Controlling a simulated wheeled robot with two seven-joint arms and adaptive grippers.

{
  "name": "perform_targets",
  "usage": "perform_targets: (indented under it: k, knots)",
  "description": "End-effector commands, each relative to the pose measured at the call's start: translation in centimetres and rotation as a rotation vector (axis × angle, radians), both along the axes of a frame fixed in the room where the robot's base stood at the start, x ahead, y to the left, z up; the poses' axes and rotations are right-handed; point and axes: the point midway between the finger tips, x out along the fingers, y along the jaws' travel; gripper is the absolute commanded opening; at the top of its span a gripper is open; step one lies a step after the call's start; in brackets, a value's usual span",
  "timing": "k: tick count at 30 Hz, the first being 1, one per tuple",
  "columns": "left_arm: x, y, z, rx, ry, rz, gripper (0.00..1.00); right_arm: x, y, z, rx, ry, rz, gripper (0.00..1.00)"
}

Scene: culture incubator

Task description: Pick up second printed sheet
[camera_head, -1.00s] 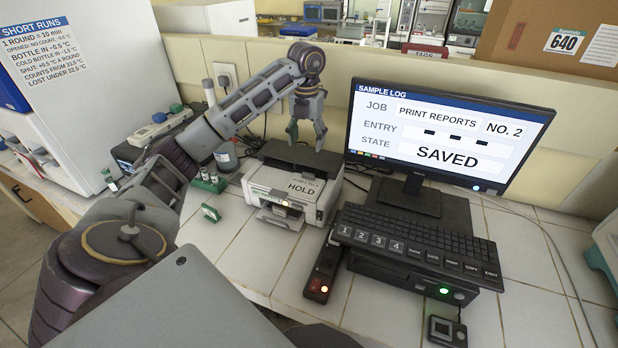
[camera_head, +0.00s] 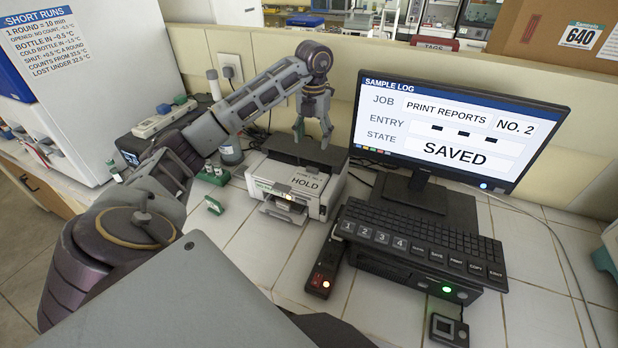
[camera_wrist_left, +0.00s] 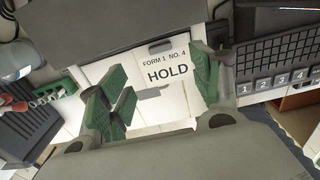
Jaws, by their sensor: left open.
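A white printer (camera_head: 263,171) with a dark top stands on the tiled counter, left of the monitor. A white sheet or label (camera_head: 308,184) reading HOLD lies on its top; in the left wrist view it (camera_wrist_left: 168,72) reads FORM 1 NO. 4 HOLD. I cannot tell whether it is loose. My left gripper (camera_head: 312,141) hangs fingers down above the back of the printer, apart from it. In the left wrist view its green-padded fingers (camera_wrist_left: 165,95) are spread and empty, with the HOLD print showing between them. My right gripper is not in view.
The monitor (camera_head: 440,125) shows PRINT REPORTS, NO. 2 and SAVED. A keyboard (camera_head: 420,236) and a red-lit switch box (camera_head: 322,270) are to the printer's right. Bare tiles (camera_head: 262,245) lie in front.

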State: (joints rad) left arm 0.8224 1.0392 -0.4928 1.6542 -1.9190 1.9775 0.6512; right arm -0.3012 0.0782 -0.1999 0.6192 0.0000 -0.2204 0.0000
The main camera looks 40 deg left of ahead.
Motion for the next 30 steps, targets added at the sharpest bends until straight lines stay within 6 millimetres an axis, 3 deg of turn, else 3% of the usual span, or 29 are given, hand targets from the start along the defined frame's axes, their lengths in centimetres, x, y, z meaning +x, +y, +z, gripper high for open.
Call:
perform_targets:
  k: [18, 30]
  knots:
    - [-0.1, 0.0, -5.9, -0.001, 0.002, 0.000, 0.64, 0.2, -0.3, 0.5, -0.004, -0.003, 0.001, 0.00]
    - [0.0, 0.0, -6.5, -0.001, 0.000, 0.000, 0.64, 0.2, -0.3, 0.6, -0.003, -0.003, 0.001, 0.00]
